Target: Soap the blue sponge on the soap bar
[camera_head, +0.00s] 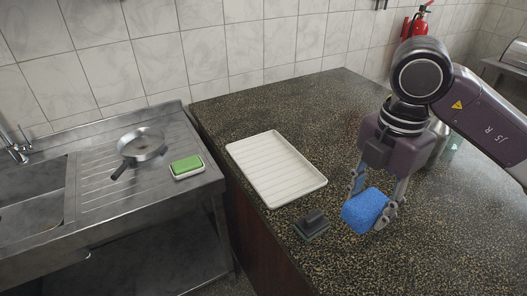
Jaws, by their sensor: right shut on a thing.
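The blue sponge (364,209) is between the fingers of my right gripper (374,207), which is shut on it. The sponge is at or just above the dark speckled counter; I cannot tell if it touches. The soap bar (186,164) is green and lies on a small white dish (188,173) on the steel drainboard, well to the left of the sponge. My left gripper is not in view.
A white ribbed tray (275,168) lies on the counter between sponge and soap. A small dark block-shaped tool (312,224) sits left of the sponge. A pan (141,146) rests on the drainboard beside the sink (32,190). A gap separates drainboard and counter.

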